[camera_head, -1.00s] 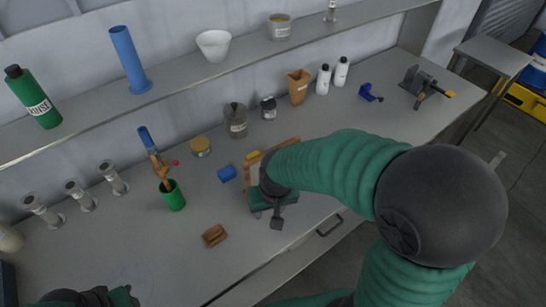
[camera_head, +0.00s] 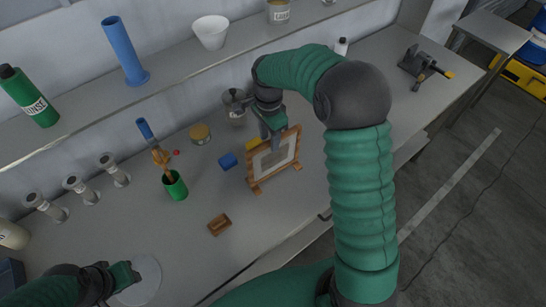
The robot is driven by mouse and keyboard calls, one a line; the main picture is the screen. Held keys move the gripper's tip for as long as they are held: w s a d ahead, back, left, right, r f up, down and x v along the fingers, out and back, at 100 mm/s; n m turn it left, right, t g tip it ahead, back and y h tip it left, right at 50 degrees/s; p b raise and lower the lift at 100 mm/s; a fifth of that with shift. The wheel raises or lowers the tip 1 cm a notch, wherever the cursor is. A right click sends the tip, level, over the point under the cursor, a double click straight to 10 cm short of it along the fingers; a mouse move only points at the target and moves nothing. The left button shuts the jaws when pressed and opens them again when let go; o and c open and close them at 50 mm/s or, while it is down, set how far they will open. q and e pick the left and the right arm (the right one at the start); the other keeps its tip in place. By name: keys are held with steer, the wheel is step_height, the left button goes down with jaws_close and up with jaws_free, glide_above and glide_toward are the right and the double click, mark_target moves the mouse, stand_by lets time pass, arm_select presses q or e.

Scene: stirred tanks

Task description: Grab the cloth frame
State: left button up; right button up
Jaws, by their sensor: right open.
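The cloth frame (camera_head: 285,167) is a wooden frame with pale cloth and a grey middle, standing tilted on the workbench near its front edge. My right gripper (camera_head: 273,140) is open at the frame's upper edge, with its fingers pointing down in front of or over the top bar. I cannot tell whether it touches the frame. My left gripper (camera_head: 128,276) is low at the left, over the bench and apart from the frame; its finger opening is unclear.
A blue block (camera_head: 228,161) and a yellow block (camera_head: 253,144) are beside the frame. A brown wooden block (camera_head: 219,224) lies in front left. A green cup (camera_head: 174,187) holds tools. A grey disc (camera_head: 140,281) lies near my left gripper. The bench front centre is clear.

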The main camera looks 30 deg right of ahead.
mark_target(274, 158)
steer(key=shift+s+f, duration=0.1)
steer(key=shift+f, duration=0.35)
steer(key=shift+s+d+f, duration=0.15)
steer(key=shift+f, duration=0.1)
steer(key=f+p, duration=0.1)
steer(key=f, duration=0.1)
steer(key=d+f, duration=0.1)
steer(key=f, duration=0.2)
steer(key=shift+d+p, duration=0.1)
steer(key=shift+p, duration=0.25)
steer(key=shift+r, duration=0.1)
jaws_close()
steer(key=shift+s, duration=0.1)
